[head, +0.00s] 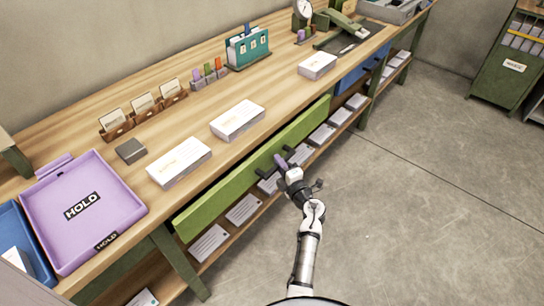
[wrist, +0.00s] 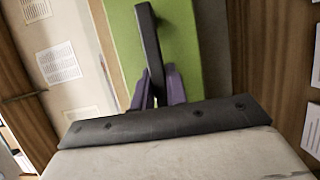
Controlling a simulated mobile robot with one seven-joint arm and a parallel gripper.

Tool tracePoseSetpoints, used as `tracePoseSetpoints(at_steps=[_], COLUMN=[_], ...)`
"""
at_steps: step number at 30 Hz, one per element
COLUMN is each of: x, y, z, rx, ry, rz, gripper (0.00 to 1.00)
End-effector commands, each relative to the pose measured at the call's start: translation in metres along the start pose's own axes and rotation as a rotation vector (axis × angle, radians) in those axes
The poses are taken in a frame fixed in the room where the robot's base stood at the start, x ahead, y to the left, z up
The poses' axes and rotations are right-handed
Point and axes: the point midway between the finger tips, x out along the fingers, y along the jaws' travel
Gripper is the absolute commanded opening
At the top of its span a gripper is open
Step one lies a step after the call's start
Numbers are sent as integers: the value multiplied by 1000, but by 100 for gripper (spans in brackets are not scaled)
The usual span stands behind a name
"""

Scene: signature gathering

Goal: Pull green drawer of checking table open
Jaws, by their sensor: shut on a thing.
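The green drawer (head: 222,192) is a long panel under the front edge of the wooden checking table (head: 215,157). It looks roughly in line with the table edge in the head view. My gripper (head: 283,162) is at the front of this drawer, near its middle. In the wrist view, the drawer's green face (wrist: 185,45) fills the upper middle, with a dark bar handle (wrist: 149,40) across it. The purple fingers of my gripper (wrist: 157,88) are shut on either side of that handle. The handle's gripped end is partly hidden by the fingers.
A blue drawer (head: 362,72) is farther right. A lower shelf with several paper stacks (head: 243,209) runs beneath. A purple HOLD tray (head: 120,215), paper stacks and card holders stand on the table. The floor (head: 420,190) in front is clear; a green cabinet (head: 510,70) stands far right.

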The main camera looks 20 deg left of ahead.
Motion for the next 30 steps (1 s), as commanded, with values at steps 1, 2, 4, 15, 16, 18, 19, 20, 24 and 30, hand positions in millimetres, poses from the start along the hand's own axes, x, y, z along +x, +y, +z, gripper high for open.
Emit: tracePoseSetpoints(at_steps=[1,2,4,15,16,18,19,20,24,30], x=[-13,-20,-36,-117,-122,-132,-136,-140,-152,-159], y=[3,4,4,2,1,1,1,1,1,0], z=[6,8,15,48,50,55,56,58,63,65], rx=[3,3,4,2,2,1,1,1,1,1], ry=[-4,-4,-5,-3,-3,-2,-1,-1,0,2], rz=[-3,-3,-3,-2,-1,0,0,0,0,0], gripper=[0,0,0,0,0,0,0,0,0,0])
